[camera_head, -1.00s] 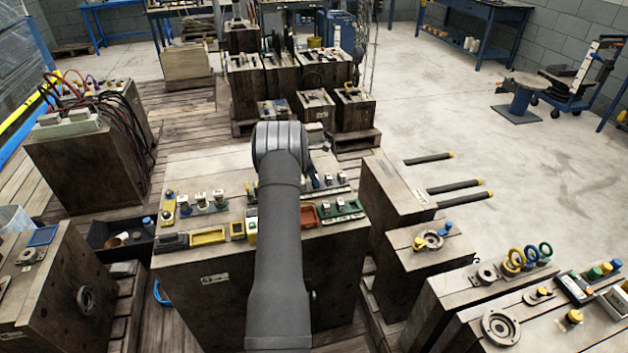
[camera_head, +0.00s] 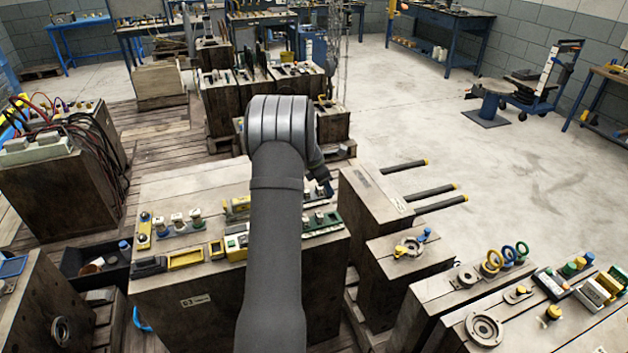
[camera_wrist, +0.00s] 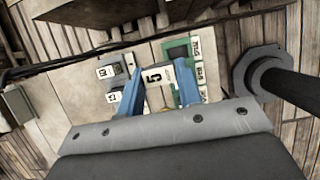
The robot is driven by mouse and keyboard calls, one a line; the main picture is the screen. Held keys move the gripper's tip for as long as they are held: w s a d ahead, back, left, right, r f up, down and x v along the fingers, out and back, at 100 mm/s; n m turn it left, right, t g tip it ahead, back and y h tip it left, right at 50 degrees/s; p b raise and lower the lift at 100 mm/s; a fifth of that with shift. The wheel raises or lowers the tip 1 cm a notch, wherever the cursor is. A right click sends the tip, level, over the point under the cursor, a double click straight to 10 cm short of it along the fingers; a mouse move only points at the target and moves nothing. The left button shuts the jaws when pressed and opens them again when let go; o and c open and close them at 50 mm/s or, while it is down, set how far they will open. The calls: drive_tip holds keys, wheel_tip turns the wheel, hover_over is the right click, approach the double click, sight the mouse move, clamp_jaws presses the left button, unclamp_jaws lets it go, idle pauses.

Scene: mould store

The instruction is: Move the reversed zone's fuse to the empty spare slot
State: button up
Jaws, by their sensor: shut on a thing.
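My gripper (camera_wrist: 158,88) has two blue fingers in the wrist view, shut on a pale fuse block (camera_wrist: 155,77) marked "5". Whether this fuse touches anything below cannot be told. A green holder (camera_wrist: 178,43) lies just beyond and right of it, with a dark square area and several small white labelled pieces (camera_wrist: 200,72) down its right side. Two white labelled blocks (camera_wrist: 112,70) stand left of the fingers. In the head view the green holder (camera_head: 325,227) is at the right of the block top, partly behind my arm; the held fuse is hidden there.
A dark post with a round collar (camera_wrist: 258,72) stands close right of my gripper in the wrist view. Yellow trays (camera_head: 185,259) and several knobs (camera_head: 178,221) occupy the block's left side. Dark rods (camera_head: 440,203) stick out from the neighbouring block. Open floor lies at right.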

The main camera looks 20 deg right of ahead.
drive_tip(key=shift+s+d+f, duration=0.2)
drive_tip(key=shift+s+f, duration=0.25)
drive_tip(key=shift+f, duration=0.75)
drive_tip(key=shift+s+d+f, duration=0.15)
drive_tip(key=shift+s+f, duration=0.25)
drive_tip(key=shift+f, duration=0.85)
drive_tip(key=shift+s+d+f, duration=0.2)
drive_tip(key=shift+s+f, duration=0.25)
drive_tip(key=shift+f, duration=0.75)
drive_tip(key=shift+f, duration=0.95)
drive_tip(key=o, duration=1)
drive_tip(key=shift+o, duration=0.2)
drive_tip(key=shift+r, duration=0.1)
wheel_tip(320, 180, up, 7)
drive_tip(key=shift+r, duration=0.15)
